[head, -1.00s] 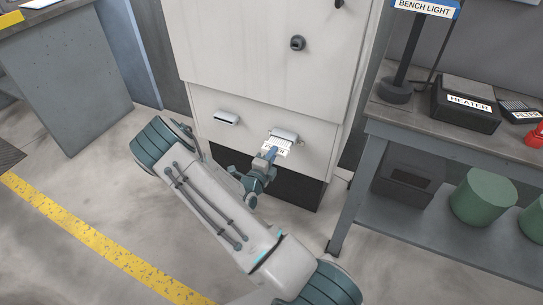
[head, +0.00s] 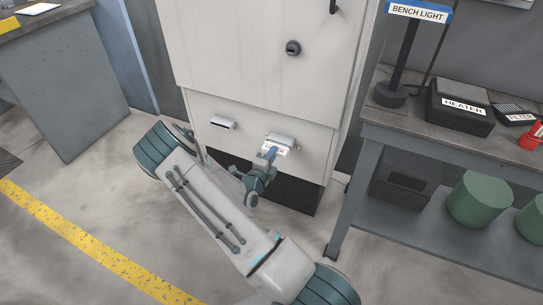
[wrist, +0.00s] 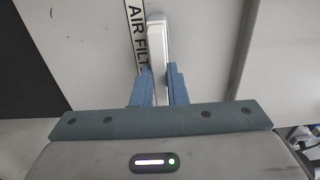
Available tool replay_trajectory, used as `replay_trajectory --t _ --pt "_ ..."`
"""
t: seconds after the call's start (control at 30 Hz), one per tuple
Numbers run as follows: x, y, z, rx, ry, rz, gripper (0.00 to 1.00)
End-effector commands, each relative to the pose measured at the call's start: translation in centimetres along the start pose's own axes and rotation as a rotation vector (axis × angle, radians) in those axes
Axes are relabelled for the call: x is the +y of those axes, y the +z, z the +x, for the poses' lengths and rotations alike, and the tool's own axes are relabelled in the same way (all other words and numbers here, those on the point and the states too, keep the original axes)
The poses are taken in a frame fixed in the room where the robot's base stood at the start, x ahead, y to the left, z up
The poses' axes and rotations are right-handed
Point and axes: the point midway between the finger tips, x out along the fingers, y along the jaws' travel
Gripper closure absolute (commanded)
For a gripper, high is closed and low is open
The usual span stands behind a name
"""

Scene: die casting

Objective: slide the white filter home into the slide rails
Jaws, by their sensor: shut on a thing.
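My gripper (head: 268,155) is at the lower front of the pale cabinet, at the right-hand slot with its light hood (head: 283,136). In the wrist view, its two blue fingers (wrist: 160,72) are shut on the white filter (wrist: 157,92), a narrow pale strip between them. The filter lines up with the long pale slot housing beyond the fingertips. Little of it shows outside, and its inner end and the rails are hidden. An AIR FILTER label (wrist: 137,30) runs alongside, partly covered by a finger.
A second slot (head: 222,123) is to the left on the cabinet (head: 240,60). A workbench (head: 395,122) at the right carries a heater box (head: 460,108) and a bench light (head: 391,94). Green drums stand on its lower shelf. Open floor with a yellow line (head: 90,250) is at the left.

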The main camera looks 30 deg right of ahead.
Motion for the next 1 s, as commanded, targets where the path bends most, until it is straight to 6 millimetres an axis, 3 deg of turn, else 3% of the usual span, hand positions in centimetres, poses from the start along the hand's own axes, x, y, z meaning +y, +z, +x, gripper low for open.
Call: replay_trajectory --t 0.43,0.5,0.57,0.87,1.0 --pt "-0.1 0.0 1.1 0.0 -0.002 -0.001 1.0" --pt "0.0 0.0 1.1 0.0 -0.002 -0.001 0.74" --pt "0.0 0.0 1.1 0.0 -0.002 -0.001 0.62" --pt "0.0 0.0 0.9 -0.001 0.0 -0.001 0.62" --pt "-0.1 0.1 -0.5 -0.002 0.002 -0.002 0.62"
